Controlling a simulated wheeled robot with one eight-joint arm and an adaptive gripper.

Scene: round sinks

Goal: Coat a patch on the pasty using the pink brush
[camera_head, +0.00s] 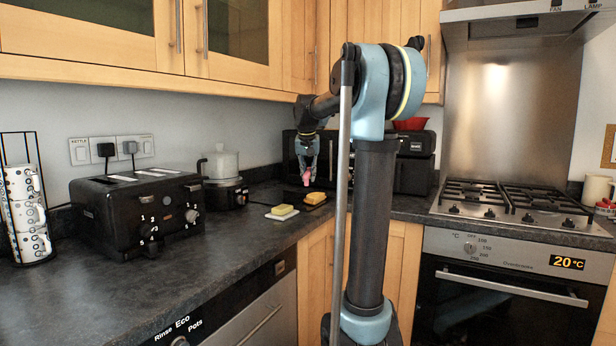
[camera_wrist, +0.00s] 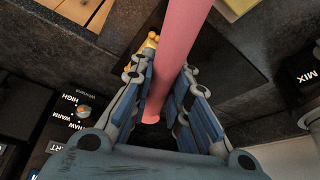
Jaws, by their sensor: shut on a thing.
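My gripper (camera_head: 306,160) is shut on the pink brush (camera_head: 308,178), above the back corner of the worktop. In the wrist view the brush's pink shaft (camera_wrist: 183,45) runs from between the fingers (camera_wrist: 168,112) to the top edge; its far end is out of frame. The pasty appears to be the small golden-brown piece (camera_head: 315,198) on a dark flat board (camera_head: 310,206), just below and right of the brush. In the wrist view a golden bit (camera_wrist: 147,44) shows beside the left finger, mostly hidden. I cannot tell whether the brush touches the pasty.
A yellow block (camera_head: 282,210) lies on a white plate (camera_head: 280,216) left of the board. A black toaster (camera_head: 140,212), a small black appliance with a pale bowl (camera_head: 224,180) and a mug rack (camera_head: 25,215) stand further left. A gas hob (camera_head: 510,200) is at right.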

